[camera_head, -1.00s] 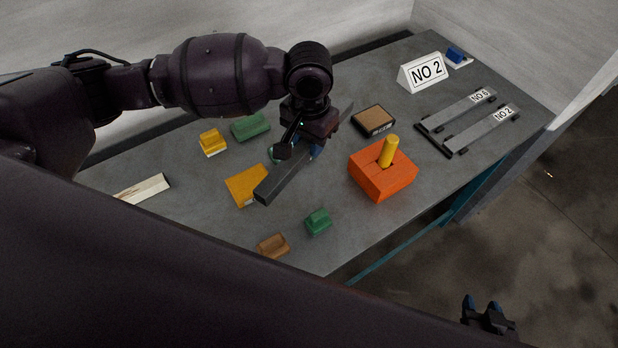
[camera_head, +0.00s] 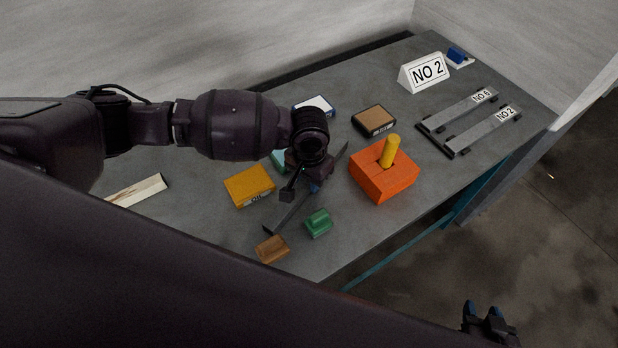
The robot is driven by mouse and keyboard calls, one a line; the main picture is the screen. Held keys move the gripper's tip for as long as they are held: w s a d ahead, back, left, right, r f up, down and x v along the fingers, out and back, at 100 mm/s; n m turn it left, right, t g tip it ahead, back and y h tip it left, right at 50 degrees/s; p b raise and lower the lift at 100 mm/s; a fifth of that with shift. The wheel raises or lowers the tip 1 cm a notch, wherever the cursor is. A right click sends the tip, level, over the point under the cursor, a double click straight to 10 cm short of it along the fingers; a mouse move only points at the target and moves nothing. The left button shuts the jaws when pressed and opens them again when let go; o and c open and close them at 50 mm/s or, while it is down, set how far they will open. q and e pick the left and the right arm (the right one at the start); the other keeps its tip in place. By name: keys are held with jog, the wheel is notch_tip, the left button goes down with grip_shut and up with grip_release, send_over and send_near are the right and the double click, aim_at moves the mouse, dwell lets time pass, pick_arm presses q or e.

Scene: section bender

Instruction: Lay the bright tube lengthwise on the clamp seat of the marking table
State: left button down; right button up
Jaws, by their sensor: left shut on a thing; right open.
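My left gripper (camera_head: 312,186) is shut on a long, straight, square-section grey tube (camera_head: 283,217), which looks dark rather than bright. The tube slants from lower left to upper right over the table (camera_head: 215,225), its middle hidden by the gripper and wrist. I cannot tell its height above the table. I cannot tell which thing is the clamp seat. A teal piece (camera_head: 278,160) is partly hidden behind my wrist. My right gripper (camera_head: 483,309) is open and empty, beyond the table's front edge.
An orange block (camera_head: 376,181) with an upright yellow peg (camera_head: 390,151) stands right of the tube. A green block (camera_head: 318,223), brown block (camera_head: 272,249) and yellow box (camera_head: 249,186) lie near it. A NO 2 sign (camera_head: 424,73) stands behind. A tan-topped box (camera_head: 373,120) lies mid-table.

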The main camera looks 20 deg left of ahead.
pick_arm(q)
jog(key=c, duration=0.8)
grip_release()
jog(key=shift+f, duration=0.15)
